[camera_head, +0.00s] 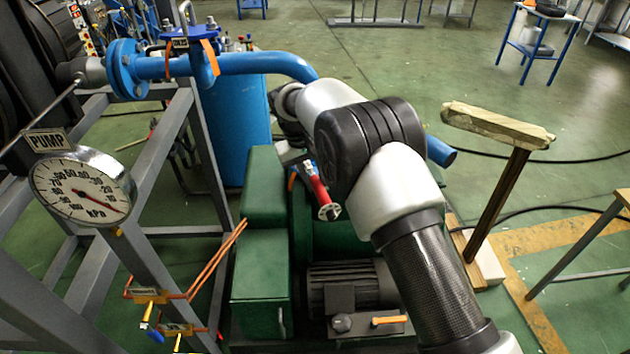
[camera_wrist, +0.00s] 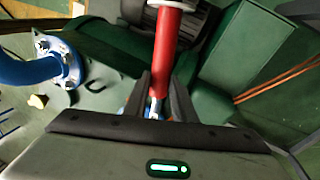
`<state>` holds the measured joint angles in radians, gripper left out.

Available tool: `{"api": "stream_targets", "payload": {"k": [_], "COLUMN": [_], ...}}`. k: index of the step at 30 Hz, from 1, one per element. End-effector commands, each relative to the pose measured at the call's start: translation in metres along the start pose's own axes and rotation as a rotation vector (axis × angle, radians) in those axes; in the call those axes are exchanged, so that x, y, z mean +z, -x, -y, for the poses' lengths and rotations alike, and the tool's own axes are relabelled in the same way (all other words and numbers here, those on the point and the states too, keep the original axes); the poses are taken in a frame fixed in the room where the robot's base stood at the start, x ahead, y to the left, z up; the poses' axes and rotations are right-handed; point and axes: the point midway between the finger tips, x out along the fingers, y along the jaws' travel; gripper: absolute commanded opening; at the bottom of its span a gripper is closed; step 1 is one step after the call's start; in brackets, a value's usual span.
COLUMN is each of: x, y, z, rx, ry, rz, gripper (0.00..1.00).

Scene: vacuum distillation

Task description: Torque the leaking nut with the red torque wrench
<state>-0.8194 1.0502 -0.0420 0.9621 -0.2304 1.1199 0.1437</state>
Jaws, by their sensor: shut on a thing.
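The red torque wrench (camera_head: 319,191) has a red handle and a metal end, and shows just left of my arm's dark joint in the head view. In the wrist view, my gripper (camera_wrist: 163,88) is shut on the red torque wrench (camera_wrist: 168,48), whose handle runs up from between the fingers. The grasped part is partly hidden by the fingers. A blue pipe flange with bolts (camera_wrist: 62,66) is at the left of the wrist view, apart from the gripper. A blue flange (camera_head: 127,69) shows at upper left in the head view. I cannot tell which nut leaks.
A green pump unit (camera_head: 263,265) with a dark motor stands below my arm. A grey frame carries a PUMP gauge (camera_head: 80,188) at left. Copper tubes (camera_head: 215,258) run beside the green unit. A wooden stand (camera_head: 498,125) is at right. Open floor lies beyond.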

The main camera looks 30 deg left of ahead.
Motion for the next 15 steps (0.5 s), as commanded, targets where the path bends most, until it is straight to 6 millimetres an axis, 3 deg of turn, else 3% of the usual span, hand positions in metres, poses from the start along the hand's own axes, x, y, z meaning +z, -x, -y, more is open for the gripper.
{"api": "stream_targets", "payload": {"k": [15], "x": [-0.003], "y": [0.039], "z": [-0.01], "rx": [0.001], "ry": [-0.001], "rz": [-0.005], "gripper": [0.0]}}
